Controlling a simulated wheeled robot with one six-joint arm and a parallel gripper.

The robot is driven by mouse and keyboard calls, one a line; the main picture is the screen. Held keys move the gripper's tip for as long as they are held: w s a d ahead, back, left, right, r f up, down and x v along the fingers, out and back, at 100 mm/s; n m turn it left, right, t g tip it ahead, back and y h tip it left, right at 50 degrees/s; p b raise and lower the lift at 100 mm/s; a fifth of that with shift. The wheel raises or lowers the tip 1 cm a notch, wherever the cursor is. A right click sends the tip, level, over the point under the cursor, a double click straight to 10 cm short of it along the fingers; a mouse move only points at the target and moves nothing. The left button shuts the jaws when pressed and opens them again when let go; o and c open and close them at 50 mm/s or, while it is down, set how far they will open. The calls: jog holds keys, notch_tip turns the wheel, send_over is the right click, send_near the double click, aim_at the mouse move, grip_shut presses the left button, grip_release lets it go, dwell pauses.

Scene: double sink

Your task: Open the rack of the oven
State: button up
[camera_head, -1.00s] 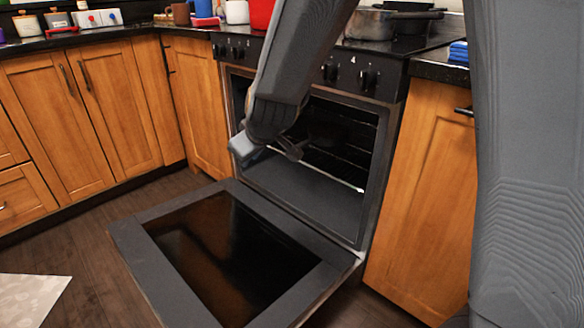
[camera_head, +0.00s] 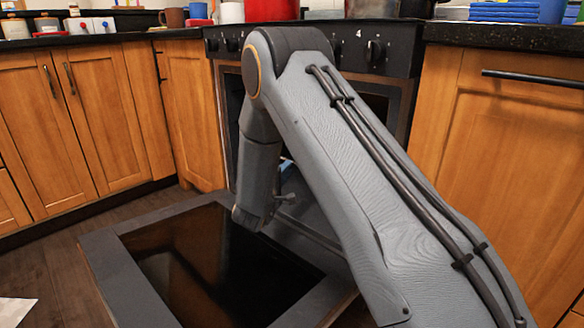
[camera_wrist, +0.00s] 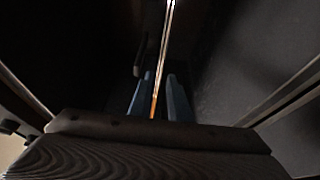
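The oven (camera_head: 230,125) stands with its door (camera_head: 100,255) folded down flat in front of it. My arm reaches over the door to the oven opening and hides most of the interior in the head view. In the wrist view my gripper (camera_wrist: 157,88) shows two blue fingers, apart. A thin bright bar, apparently the front edge of the oven rack (camera_wrist: 166,40), runs through the gap between them. I cannot tell whether either finger touches it. In the head view the fingers are mostly hidden behind my arm.
Wooden cabinets (camera_head: 100,110) stand to the left, and another cabinet (camera_head: 490,150) with a dark bar handle is at the right.

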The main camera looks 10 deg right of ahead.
jog(key=b+x, duration=0.2)
jog(key=x, duration=0.4)
jog(key=shift+w+d+b, duration=0.1)
jog(key=shift+w+b, duration=0.1)
jog(key=shift+b, duration=0.2)
grip_shut()
